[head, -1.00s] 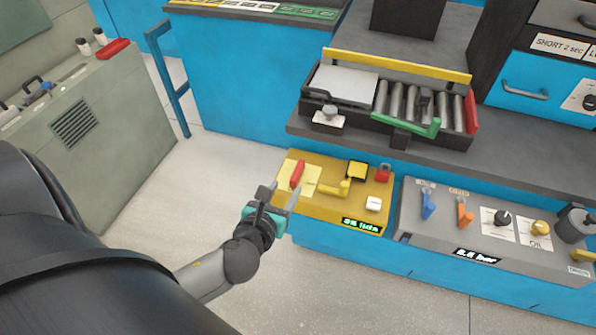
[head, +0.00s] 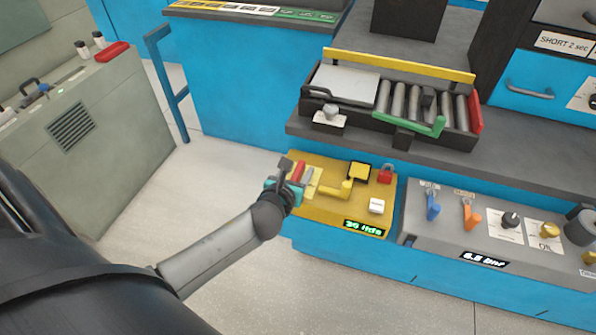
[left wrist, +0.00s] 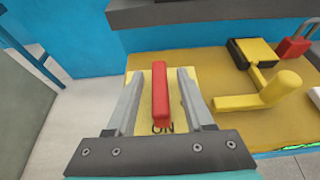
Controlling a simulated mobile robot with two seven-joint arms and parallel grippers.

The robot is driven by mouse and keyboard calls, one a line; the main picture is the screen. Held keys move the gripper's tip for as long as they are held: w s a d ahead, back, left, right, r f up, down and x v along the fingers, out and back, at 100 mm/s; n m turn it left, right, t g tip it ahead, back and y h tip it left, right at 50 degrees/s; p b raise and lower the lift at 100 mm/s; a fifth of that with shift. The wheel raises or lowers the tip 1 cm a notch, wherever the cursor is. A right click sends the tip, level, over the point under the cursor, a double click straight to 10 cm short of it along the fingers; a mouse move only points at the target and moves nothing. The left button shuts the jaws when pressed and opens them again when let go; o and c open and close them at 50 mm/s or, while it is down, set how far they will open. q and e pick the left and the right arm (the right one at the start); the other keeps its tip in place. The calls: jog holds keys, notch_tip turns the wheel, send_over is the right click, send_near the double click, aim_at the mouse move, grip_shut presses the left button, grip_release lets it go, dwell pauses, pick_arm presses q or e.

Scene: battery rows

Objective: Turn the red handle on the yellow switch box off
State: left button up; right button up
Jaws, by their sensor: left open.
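The yellow switch box (head: 346,217) is mounted low in front of the blue bench. Its red handle (head: 299,171) stands on a pale yellow plate at the box's left end. In the left wrist view the red handle (left wrist: 160,92) points away from me, with the letters "ON" on the plate at its near end. My left gripper (head: 293,174) is open at the handle; in the wrist view its fingers (left wrist: 160,100) are on either side of the handle, with a gap on each side. My right gripper is out of view.
A yellow lever (head: 337,189), a red padlock (head: 386,173) and a white button (head: 376,206) are on the same box. A grey panel (head: 448,247) with blue and orange levers is to its right. A roller conveyor (head: 400,105) sits above. Open floor lies left.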

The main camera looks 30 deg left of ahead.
pick_arm(q)
jog(key=c, duration=0.7)
grip_shut()
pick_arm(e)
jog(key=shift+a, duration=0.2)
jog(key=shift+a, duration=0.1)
